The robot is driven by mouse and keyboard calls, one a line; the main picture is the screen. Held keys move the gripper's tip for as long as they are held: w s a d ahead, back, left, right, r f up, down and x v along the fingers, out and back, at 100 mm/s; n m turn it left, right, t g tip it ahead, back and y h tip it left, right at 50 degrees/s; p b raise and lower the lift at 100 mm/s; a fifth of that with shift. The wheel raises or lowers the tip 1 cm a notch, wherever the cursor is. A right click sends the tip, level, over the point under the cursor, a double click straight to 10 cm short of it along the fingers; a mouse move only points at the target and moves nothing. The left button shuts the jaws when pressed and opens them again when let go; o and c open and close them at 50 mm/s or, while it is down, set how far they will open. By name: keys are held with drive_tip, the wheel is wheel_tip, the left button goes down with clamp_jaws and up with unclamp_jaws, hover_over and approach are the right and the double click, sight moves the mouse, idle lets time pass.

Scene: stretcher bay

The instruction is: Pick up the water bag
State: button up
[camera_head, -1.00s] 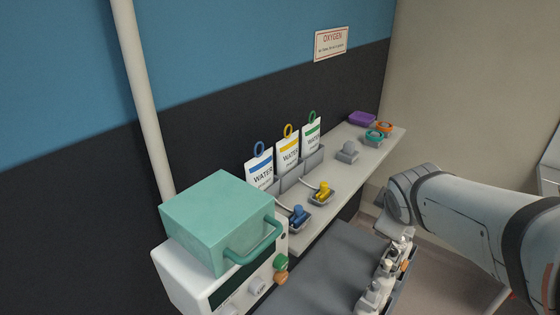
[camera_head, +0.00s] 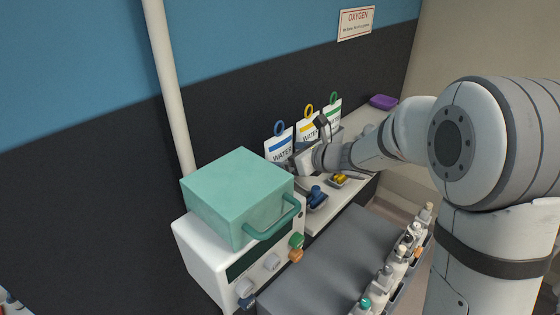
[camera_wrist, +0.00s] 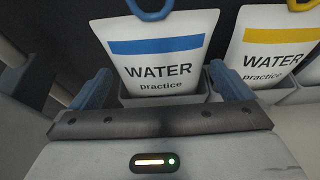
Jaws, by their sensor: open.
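Three white water bags stand upright in grey holders on the shelf: one with a blue stripe and ring (camera_head: 279,146), one with a yellow stripe (camera_head: 306,127) and one with a green stripe (camera_head: 332,112). In the wrist view the blue-striped bag (camera_wrist: 163,52) is centred and reads "WATER practice"; its ring is cut off at the top. The yellow-striped bag (camera_wrist: 271,52) is to its right. My gripper (camera_wrist: 160,72) is open, with one finger on each side of the blue-striped bag's lower part. I cannot tell whether they touch it. In the head view my gripper (camera_head: 303,162) partly hides the bags.
A teal case (camera_head: 238,195) sits on a white device (camera_head: 208,255) at the shelf's near end. Blue (camera_head: 316,194) and yellow (camera_head: 341,179) fittings lie in front of the bags. A purple tray (camera_head: 383,102) is at the far end. A grey surface (camera_head: 335,255) holds several bottles along its right edge.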

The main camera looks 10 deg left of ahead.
sight(275, 156)
drive_tip(key=p+x, duration=0.1)
drive_tip(key=x, duration=0.2)
drive_tip(key=p+x, duration=0.1)
drive_tip(key=x, duration=0.1)
drive_tip(key=shift+w+a+f, duration=0.1)
drive_tip(key=shift+a+f, duration=0.1)
drive_tip(key=shift+f, duration=0.3)
drive_tip(key=c, duration=0.9)
drive_tip(key=shift+r, duration=0.15)
wheel_tip(275, 156, up, 18)
